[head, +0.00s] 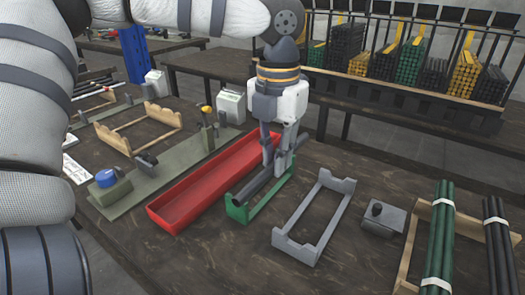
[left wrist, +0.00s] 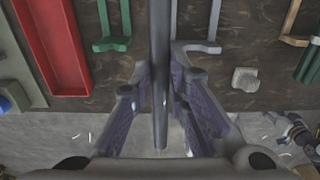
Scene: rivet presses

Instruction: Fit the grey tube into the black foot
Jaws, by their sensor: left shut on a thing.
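My left gripper (head: 276,172) is shut on the grey tube (head: 258,184), a dark grey rod that slants over the green rack (head: 237,212) in the head view. In the left wrist view the tube (left wrist: 160,75) runs upright in the picture between the two fingers (left wrist: 160,100), with one end near the palm. Whether it still touches the rack is unclear. A small black piece (head: 377,209) sits on a grey block (head: 383,222) at the right; I cannot be sure it is the black foot. What looks like my right gripper (left wrist: 296,132) is small at the lower right of the left wrist view.
A red tray (head: 180,205) lies left of the green rack. An empty grey rack (head: 285,245) lies to its right. A wooden rack (head: 410,250) with green tubes (head: 440,235) and dark tubes (head: 497,235) stands at the right. Long fixtures (head: 165,172) lie at the left.

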